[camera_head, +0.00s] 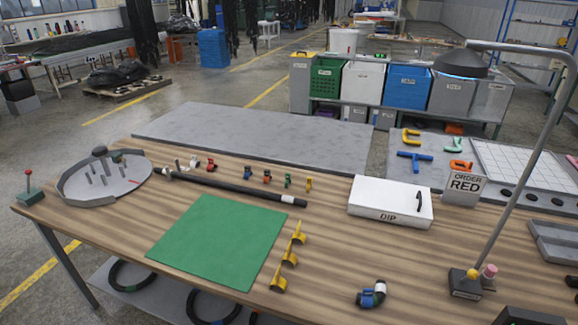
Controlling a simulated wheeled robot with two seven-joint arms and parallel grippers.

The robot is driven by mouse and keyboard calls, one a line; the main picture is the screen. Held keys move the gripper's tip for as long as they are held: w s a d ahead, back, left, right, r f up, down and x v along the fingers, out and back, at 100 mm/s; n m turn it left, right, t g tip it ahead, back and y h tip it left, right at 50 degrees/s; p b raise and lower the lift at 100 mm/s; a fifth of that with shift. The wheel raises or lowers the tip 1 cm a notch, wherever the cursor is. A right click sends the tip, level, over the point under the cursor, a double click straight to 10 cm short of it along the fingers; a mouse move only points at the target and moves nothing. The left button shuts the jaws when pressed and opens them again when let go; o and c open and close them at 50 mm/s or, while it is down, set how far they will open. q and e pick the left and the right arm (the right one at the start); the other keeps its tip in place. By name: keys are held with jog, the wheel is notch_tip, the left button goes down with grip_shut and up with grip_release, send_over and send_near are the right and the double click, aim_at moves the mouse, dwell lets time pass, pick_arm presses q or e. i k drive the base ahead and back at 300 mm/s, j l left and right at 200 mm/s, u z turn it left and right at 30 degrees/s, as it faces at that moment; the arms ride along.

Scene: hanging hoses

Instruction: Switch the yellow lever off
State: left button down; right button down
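A small dark box (466,285) with a label stands at the front right of the wooden table, at the foot of a bent grey pole. A small yellow part (472,274), possibly the yellow lever, sticks up from it. A pink-topped piece (488,271) is beside it. The yellow part is too small to tell its position. Another lever with a red ball (29,174) stands on a dark green base at the table's left corner. Neither of my grippers is in view.
A green mat (218,241) lies mid-table, with yellow brackets (289,256) along its right edge. A white DIP box (390,202), a blue-black fitting (371,294), a black bar (235,187) and a round grey tray (70,188) also stand on the table. The pole (530,150) rises at the right.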

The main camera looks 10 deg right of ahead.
aim_at(472, 273)
jog(key=z, duration=1.65)
